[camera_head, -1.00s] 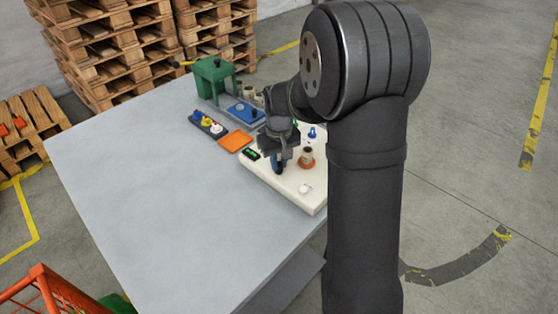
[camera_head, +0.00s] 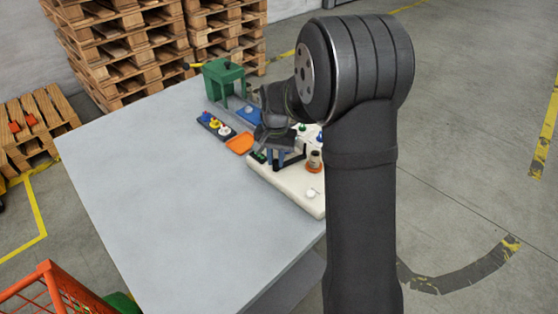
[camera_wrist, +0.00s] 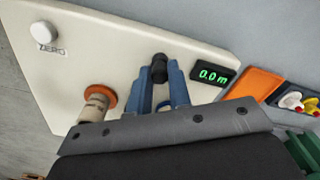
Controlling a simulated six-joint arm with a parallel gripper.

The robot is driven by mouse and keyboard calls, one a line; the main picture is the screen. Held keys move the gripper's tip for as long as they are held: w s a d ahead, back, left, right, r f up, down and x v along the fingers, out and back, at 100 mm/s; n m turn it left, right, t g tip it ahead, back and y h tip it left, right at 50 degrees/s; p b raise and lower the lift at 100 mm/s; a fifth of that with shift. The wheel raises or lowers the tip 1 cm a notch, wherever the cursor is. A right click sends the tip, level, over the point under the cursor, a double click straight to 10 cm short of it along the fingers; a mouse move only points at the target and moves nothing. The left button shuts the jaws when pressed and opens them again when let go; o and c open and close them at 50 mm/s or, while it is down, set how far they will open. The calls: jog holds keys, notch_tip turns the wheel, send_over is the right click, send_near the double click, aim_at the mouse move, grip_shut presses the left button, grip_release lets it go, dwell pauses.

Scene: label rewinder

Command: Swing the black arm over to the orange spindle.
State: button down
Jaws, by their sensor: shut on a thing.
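The black arm (camera_head: 292,160) shows in the head view as a dark bar low over the cream base, with one end at my gripper. My gripper (camera_head: 276,157) has blue fingers pointing down. In the wrist view my gripper (camera_wrist: 162,76) is shut on the black arm's round black knob (camera_wrist: 159,66). The orange spindle (camera_head: 314,169) stands to the right of my gripper with a brownish roll on it. In the wrist view the spindle's orange flange (camera_wrist: 108,93) is left of my fingers and apart from them. My wrist hides part of the black arm.
The cream base (camera_head: 290,189) carries a white ZERO knob (camera_head: 312,193) and a display (camera_wrist: 213,76) reading 0.0 m. An orange tray (camera_head: 240,143), a dark tray of coloured pieces (camera_head: 215,128) and a green stand (camera_head: 222,75) lie beyond.

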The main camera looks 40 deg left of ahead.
jog(key=shift+w+a+m, duration=0.25)
jog(key=shift+a+m, duration=0.35)
jog(key=shift+m, duration=0.6)
jog(key=c, duration=1.3)
grip_release()
jog(key=shift+r, duration=0.1)
notch_tip(320, 180, up, 17)
jog(key=shift+r, duration=0.15)
notch_tip(320, 180, down, 18)
jog(key=shift+r, duration=0.25)
jog(key=shift+r, duration=0.1)
